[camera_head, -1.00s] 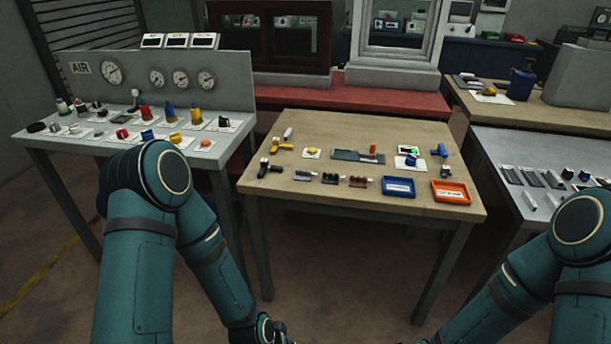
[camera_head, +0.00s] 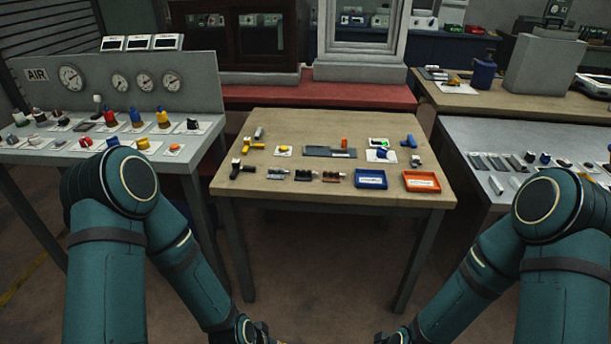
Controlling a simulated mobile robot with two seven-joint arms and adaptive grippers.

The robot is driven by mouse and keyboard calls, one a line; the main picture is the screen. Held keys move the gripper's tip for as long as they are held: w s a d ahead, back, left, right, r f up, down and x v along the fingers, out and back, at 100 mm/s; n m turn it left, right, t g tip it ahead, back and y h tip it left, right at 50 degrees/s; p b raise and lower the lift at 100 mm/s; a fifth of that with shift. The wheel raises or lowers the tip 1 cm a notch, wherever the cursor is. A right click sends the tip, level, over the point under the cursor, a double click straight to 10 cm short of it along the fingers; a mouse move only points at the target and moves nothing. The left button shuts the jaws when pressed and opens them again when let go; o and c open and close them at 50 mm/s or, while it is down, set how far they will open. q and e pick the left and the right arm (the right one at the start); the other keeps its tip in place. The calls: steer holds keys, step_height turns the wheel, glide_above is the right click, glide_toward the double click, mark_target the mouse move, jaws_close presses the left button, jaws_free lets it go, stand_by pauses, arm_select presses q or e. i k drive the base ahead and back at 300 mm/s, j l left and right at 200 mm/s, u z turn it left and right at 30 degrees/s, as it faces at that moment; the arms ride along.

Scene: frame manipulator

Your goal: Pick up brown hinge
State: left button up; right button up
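A small brown hinge (camera_head: 331,177) lies on the wooden table (camera_head: 270,196), in the front row of parts. It is at the right end of a short line of small parts, left of the blue tray (camera_head: 370,180). My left gripper (camera_head: 262,333) is at the bottom edge, below and in front of the table. My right gripper (camera_head: 384,338) is also at the bottom edge, partly cut off. Both are well apart from the hinge. Their fingers are too dark and cropped to tell whether they are open.
Dark and grey hinge-like parts (camera_head: 303,175) lie just left of the brown one. An orange tray (camera_head: 421,181) is at the table's right corner. A gauge bench (camera_head: 190,150) stands left and a grey table (camera_head: 462,190) right. The table's front strip is clear.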

mark_target(331, 174)
steer(key=i+j+z, duration=0.1)
steer(key=z, duration=0.35)
steer(key=i+j+z, duration=0.1)
steer(key=z, duration=0.3)
steer(key=i+j+z, duration=0.1)
steer(key=j+z, duration=0.2)
steer(key=z, duration=0.15)
steer(key=i+j+z, duration=0.15)
steer(key=j, duration=0.3)
steer(key=j+z, duration=0.2)
steer(key=j, duration=0.3)
